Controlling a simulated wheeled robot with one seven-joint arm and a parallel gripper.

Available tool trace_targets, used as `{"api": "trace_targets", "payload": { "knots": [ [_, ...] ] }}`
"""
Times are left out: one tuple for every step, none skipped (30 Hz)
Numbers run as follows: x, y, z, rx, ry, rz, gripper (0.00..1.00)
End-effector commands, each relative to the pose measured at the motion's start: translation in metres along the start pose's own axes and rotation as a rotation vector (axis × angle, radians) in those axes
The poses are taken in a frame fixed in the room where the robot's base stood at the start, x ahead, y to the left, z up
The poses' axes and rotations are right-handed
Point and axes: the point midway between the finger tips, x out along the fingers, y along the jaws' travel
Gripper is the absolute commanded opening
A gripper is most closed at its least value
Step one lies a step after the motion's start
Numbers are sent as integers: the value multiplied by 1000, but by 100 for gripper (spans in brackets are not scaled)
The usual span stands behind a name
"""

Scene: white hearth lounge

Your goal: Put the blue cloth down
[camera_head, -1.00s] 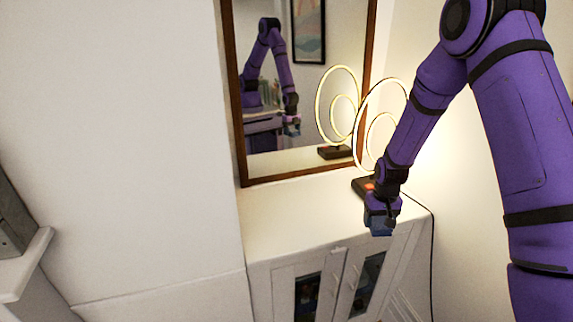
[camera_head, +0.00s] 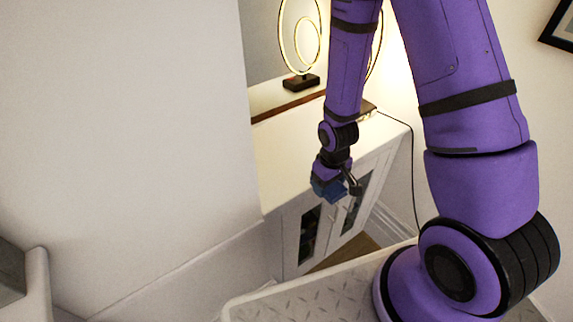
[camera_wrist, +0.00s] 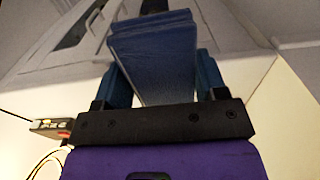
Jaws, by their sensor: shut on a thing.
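The blue cloth (camera_wrist: 155,60) is a folded, flat bundle held between the two fingers of my gripper in the wrist view. My gripper (camera_wrist: 165,85) is shut on it. In the head view my gripper (camera_head: 335,190) is in front of the white cabinet, close to its front edge, with the blue cloth (camera_head: 325,187) showing only as a small dark blue patch. The cloth is partly hidden by the gripper there. I cannot tell its exact height above the cabinet top.
The white cabinet (camera_head: 280,160) has glass-paned doors and a mostly clear top. A ring lamp on a dark base stands at its back right, and its reflection (camera_head: 300,82) shows in the mirror. A black cord (camera_head: 413,170) runs down the right side.

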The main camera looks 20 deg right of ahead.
Motion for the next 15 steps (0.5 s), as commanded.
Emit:
{"api": "trace_targets", "payload": {
  "knots": [
    [1, 0, -9, -1, 1, 0, 46],
    [2, 1, -15, -2, 3, 0, 46],
    [2, 1, -24, -2, 3, 0, 46],
    [3, 2, -32, -2, 4, 1, 46],
    [4, 2, -38, -2, 4, 1, 46],
    [4, 3, -48, -2, 3, 0, 46],
    [5, 3, -55, -2, 3, 1, 46],
    [6, 4, -61, -2, 2, 0, 46],
    [7, 4, -71, -2, 3, 0, 46],
    [7, 4, -78, -2, 3, 0, 46],
    [8, 5, -84, -2, 3, 0, 46],
    [9, 5, -94, -1, 2, 0, 46],
    [10, 6, -100, -1, 2, 0, 46],
    [10, 6, -106, -1, 2, 0, 46],
    [11, 6, -115, -1, 2, 0, 46]
  ]
}}
